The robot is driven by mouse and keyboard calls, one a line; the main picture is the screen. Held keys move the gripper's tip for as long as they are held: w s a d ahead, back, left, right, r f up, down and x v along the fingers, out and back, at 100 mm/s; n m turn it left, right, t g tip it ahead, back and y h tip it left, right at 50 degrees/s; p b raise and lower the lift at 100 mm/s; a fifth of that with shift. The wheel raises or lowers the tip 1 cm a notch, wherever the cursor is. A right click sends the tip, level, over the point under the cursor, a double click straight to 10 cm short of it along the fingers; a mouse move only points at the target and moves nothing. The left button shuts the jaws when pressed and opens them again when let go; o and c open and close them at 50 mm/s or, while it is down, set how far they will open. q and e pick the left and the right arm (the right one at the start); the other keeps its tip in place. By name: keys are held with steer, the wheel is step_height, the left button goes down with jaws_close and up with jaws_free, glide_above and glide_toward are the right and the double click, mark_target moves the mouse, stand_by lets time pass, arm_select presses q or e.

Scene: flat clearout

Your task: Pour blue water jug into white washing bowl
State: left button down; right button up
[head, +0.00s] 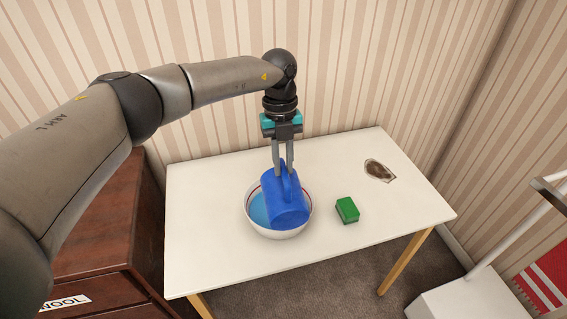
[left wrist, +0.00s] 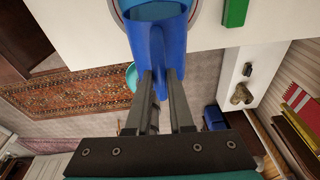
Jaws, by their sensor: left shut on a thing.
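The blue water jug (head: 285,204) is tilted over the white washing bowl (head: 279,234), its body overlapping the bowl's opening in the head view. Blue water (head: 258,208) shows inside the bowl, to the left of the jug. My left gripper (head: 284,172) points down and is shut on the jug. In the left wrist view the jug (left wrist: 158,45) is between the two fingers, and part of the bowl's rim (left wrist: 119,14) shows behind it. The jug's mouth is hidden in the head view. My right gripper is in neither view.
The bowl stands on a white table (head: 210,255). A green sponge-like block (head: 347,210) lies right of the bowl, and a brown patch (head: 380,171) lies farther back right. A dark wooden cabinet (head: 105,225) stands at left. The table's right part is mostly clear.

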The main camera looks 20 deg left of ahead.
mark_target(288, 185)
arm_select(q)
steer(key=shift+w+a+b, duration=0.15)
steer(key=shift+w+b, duration=0.1)
steer(key=shift+b, duration=0.15)
steer(key=shift+r, duration=0.15)
steer(key=s+p, duration=0.1)
steer(key=p, duration=0.1)
steer(key=s+d+t+p, duration=0.1)
steer(key=p, duration=0.1)
steer(key=s+t+y+p, duration=0.1)
steer(key=p, duration=0.2)
steer(key=shift+s+d+f, duration=0.1)
steer(key=shift+d+f, duration=0.15)
steer(key=shift+d, duration=0.15)
steer(key=shift+s+d+f+t+y+p, duration=0.35)
steer(key=shift+s+d+t+y+p, duration=0.1)
steer(key=shift+s+t+p, duration=0.25)
steer(key=shift+f, duration=0.15)
